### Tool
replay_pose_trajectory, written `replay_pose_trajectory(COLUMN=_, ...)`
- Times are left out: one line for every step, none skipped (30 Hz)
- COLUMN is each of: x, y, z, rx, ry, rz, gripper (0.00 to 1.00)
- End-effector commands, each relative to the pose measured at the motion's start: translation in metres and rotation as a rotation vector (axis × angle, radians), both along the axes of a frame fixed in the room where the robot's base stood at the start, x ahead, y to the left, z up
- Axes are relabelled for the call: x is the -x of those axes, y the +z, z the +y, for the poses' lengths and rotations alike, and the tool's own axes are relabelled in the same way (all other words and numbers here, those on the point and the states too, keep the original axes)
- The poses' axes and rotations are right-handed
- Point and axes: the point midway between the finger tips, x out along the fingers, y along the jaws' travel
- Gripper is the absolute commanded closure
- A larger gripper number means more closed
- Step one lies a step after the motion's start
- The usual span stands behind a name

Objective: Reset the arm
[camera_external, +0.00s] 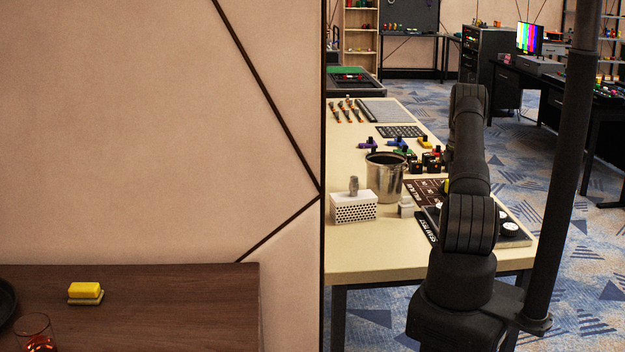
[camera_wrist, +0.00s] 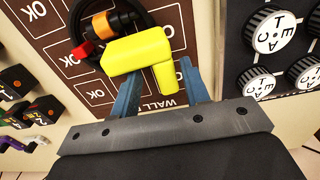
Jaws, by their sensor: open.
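My gripper (camera_wrist: 159,72) shows in the wrist view with its two blue-grey fingers apart. A yellow object (camera_wrist: 135,52) with a short downward leg, an orange band and a red tip lies in front of and between the fingers, over a brown panel marked OK (camera_wrist: 60,62). I cannot tell whether the fingers touch it. In the external view my black arm (camera_external: 468,170) reaches away over the right side of the pale table (camera_external: 375,257). My gripper is hidden behind the arm there, and a bit of yellow (camera_external: 445,187) shows beside it.
A panel with lettered round knobs (camera_wrist: 270,35) is right of the fingers. A metal pot (camera_external: 385,178), a white perforated box (camera_external: 353,207) and small coloured items (camera_external: 425,141) stand left of my arm. A dark pole (camera_external: 568,170) rises on the right.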

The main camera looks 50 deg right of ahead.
Motion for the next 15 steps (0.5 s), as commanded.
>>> replay_pose_trajectory(x=0.0, y=0.006, z=0.0, rx=-0.001, ry=0.0, rz=0.001, gripper=0.58)
replay_pose_trajectory(x=0.0, y=0.009, z=0.001, rx=-0.002, ry=0.0, rz=0.001, gripper=0.58)
replay_pose_trajectory(x=0.0, y=0.012, z=0.001, rx=-0.002, ry=0.0, rz=0.001, gripper=0.58)
replay_pose_trajectory(x=0.0, y=0.014, z=0.001, rx=-0.002, ry=0.0, rz=0.001, gripper=0.58)
replay_pose_trajectory(x=0.0, y=0.016, z=0.001, rx=-0.002, ry=0.0, rz=0.001, gripper=0.58)
replay_pose_trajectory(x=0.0, y=0.018, z=0.001, rx=-0.002, ry=0.0, rz=0.001, gripper=0.58)
replay_pose_trajectory(x=0.0, y=0.019, z=0.001, rx=-0.002, ry=0.0, rz=0.001, gripper=0.58)
replay_pose_trajectory(x=0.0, y=0.02, z=0.001, rx=-0.002, ry=0.0, rz=0.001, gripper=0.58)
replay_pose_trajectory(x=0.0, y=0.02, z=0.001, rx=-0.003, ry=0.0, rz=0.001, gripper=0.58)
replay_pose_trajectory(x=0.0, y=0.021, z=0.001, rx=-0.003, ry=0.0, rz=0.001, gripper=0.58)
replay_pose_trajectory(x=0.0, y=0.021, z=0.001, rx=-0.003, ry=0.0, rz=0.001, gripper=0.58)
replay_pose_trajectory(x=0.0, y=0.021, z=0.001, rx=-0.003, ry=0.0, rz=0.001, gripper=0.58)
replay_pose_trajectory(x=0.0, y=0.021, z=0.001, rx=-0.003, ry=0.0, rz=0.001, gripper=0.58)
replay_pose_trajectory(x=0.0, y=0.021, z=0.001, rx=-0.003, ry=0.0, rz=0.001, gripper=0.58)
replay_pose_trajectory(x=0.0, y=0.021, z=0.001, rx=-0.003, ry=0.0, rz=0.001, gripper=0.58)
